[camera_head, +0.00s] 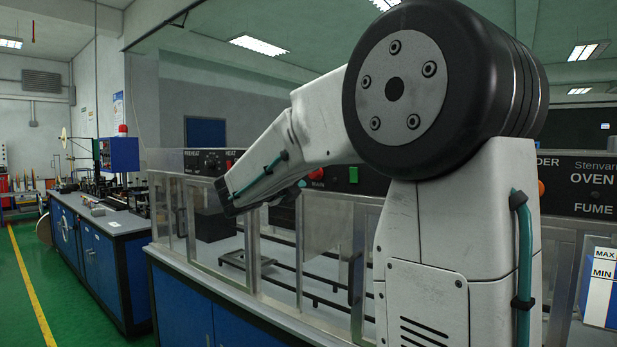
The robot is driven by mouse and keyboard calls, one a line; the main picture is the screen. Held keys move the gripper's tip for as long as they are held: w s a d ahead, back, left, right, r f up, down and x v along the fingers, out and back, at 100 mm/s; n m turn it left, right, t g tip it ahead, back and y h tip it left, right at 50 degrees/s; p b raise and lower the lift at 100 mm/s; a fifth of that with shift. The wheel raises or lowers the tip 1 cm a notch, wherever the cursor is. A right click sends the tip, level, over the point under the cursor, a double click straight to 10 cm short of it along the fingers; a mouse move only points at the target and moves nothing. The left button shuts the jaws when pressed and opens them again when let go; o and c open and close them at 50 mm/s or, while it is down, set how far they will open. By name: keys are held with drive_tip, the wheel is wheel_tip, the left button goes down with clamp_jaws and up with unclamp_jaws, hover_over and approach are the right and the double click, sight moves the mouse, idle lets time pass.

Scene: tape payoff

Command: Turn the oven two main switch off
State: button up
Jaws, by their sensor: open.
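A dark panel labelled "OVEN" (593,180) is at the right edge and is cut off by the frame. Whether it belongs to oven two cannot be read. No main switch can be made out on it. Left of the arm, the long machine's dark control panel (371,182) carries a red button (315,174) and a green button (353,175). The label under the red one is too small to read surely. My arm covers the middle of this panel. My gripper cannot be made out; the arm's far end reaches left in front of the panel.
Clear guard panels (335,225) with metal frames front the machine above blue cabinets (185,310). An orange round control (541,187) shows beside my arm. A workbench (110,222) stands left. The green floor with a yellow line (35,300) is open at far left.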

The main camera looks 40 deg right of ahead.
drive_tip(key=a, duration=0.5)
drive_tip(key=shift+s+a+f, duration=0.2)
drive_tip(key=shift+s+a, duration=0.15)
drive_tip(key=s+a+f+m+g+y, duration=0.35)
drive_tip(key=s+f+m+y, duration=0.35)
drive_tip(key=s+f+m, duration=0.6)
drive_tip(key=s+a+f+m+t+y, duration=0.1)
drive_tip(key=s+a+f+m+y, duration=0.4)
drive_tip(key=s+a+m, duration=0.2)
drive_tip(key=s+a+f+m+t+y, duration=0.1)
drive_tip(key=s+a+f+m+y, duration=0.4)
drive_tip(key=s+a+m, duration=0.3)
drive_tip(key=a+y, duration=0.1)
drive_tip(key=a, duration=0.3)
drive_tip(key=shift+f+m+y, duration=0.3)
drive_tip(key=shift+f+m, duration=0.1)
